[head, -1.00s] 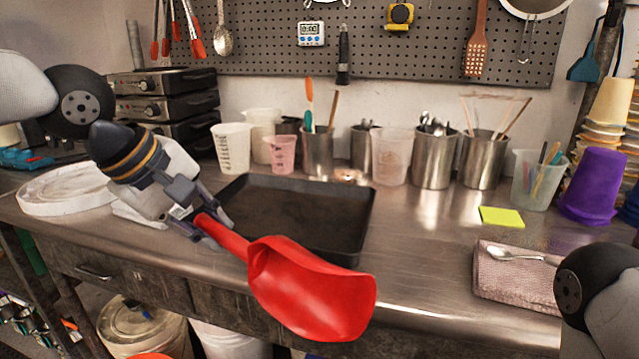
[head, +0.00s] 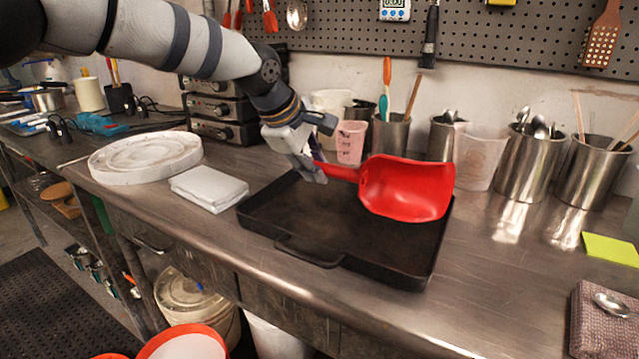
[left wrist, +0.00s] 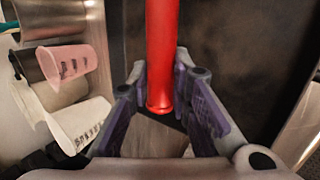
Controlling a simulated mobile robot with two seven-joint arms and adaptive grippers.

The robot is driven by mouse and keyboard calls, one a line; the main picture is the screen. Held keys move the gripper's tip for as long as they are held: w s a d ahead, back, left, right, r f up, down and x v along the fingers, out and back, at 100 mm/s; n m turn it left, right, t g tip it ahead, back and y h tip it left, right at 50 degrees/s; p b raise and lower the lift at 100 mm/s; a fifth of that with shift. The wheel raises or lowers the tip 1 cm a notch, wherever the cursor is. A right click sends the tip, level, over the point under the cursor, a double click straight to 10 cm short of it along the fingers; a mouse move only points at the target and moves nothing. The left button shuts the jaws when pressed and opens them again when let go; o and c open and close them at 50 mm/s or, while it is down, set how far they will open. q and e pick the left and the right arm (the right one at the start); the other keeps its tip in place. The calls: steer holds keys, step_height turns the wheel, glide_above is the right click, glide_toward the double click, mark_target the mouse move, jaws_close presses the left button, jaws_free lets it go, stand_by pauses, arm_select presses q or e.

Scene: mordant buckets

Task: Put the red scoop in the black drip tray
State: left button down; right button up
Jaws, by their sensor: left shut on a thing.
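The red scoop (head: 408,188) is in my left gripper (head: 318,165), which is shut on the end of its handle. The scoop's bowl points right and hangs over the black drip tray (head: 300,215) in the head view. Whether the bowl touches the tray floor I cannot tell. In the left wrist view the red handle (left wrist: 162,50) stands between the fingers of my left gripper (left wrist: 164,105), with the dark tray surface (left wrist: 225,60) behind it. My right gripper is not in view.
A pink measuring cup (head: 350,142) and steel pots (head: 388,135) stand behind the tray. A folded white cloth (head: 208,188) and a round white slab (head: 145,157) lie left of it. Bare counter (head: 490,265) is to the right.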

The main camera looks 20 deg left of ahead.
arm_select(q)
steer(key=shift+w+f, duration=0.35)
steer(key=shift+f, duration=0.2)
steer(key=f, duration=0.3)
steer(key=shift+w+a+f, duration=0.15)
steer(key=shift+w, duration=0.15)
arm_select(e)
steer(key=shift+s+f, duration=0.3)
arm_select(q)
steer(key=shift+f, duration=0.1)
steer(key=c, duration=1.5)
jaws_free()
steer(key=shift+o, duration=0.2)
